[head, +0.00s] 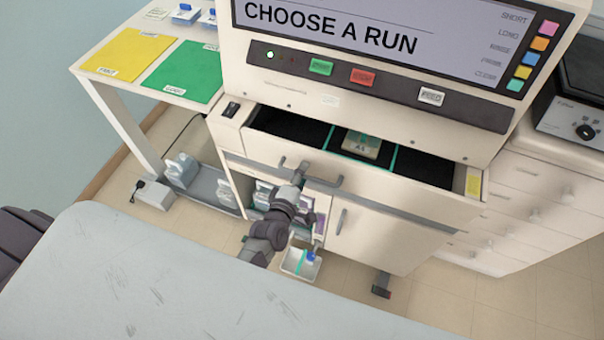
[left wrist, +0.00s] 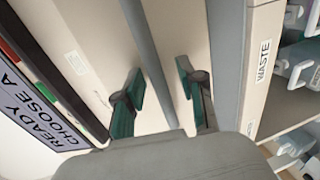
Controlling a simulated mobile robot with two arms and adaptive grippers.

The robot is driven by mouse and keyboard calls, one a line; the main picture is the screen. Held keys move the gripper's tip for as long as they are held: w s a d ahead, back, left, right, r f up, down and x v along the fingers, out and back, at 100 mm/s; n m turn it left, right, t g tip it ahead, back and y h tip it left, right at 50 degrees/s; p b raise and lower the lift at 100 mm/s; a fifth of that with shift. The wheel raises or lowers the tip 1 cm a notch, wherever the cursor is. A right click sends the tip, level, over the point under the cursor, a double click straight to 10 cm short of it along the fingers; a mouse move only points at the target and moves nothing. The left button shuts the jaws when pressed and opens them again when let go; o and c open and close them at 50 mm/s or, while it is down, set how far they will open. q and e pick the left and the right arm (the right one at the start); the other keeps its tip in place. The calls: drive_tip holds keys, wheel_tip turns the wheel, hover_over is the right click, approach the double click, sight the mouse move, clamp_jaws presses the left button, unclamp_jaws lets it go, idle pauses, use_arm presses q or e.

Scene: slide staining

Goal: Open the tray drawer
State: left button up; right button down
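The tray drawer (head: 415,185) under the machine's screen is partly open. Its dark interior shows teal dividers and a pale block marked with letters (head: 361,146) in the middle section. The drawer's grey bar handle (head: 325,180) runs across its front. My left gripper (head: 298,166) is at the left part of this handle. In the left wrist view the handle bar (left wrist: 143,35) passes between the two teal-padded fingers of my left gripper (left wrist: 162,85), which stand apart, with a visible gap on the right side. My right gripper is not in view.
Below the drawer are an open shelf with bottles, a closed cupboard door (head: 372,238) and a small tray (head: 301,264). A side table with yellow (head: 127,53) and green mats stands left. A white drawer cabinet (head: 530,200) stands right. A pale surface (head: 150,275) fills the foreground.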

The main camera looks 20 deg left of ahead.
use_arm(q)
drive_tip(key=shift+c, duration=0.2)
clamp_jaws()
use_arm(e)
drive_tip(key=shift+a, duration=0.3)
use_arm(q)
drive_tip(key=shift+s, duration=0.1)
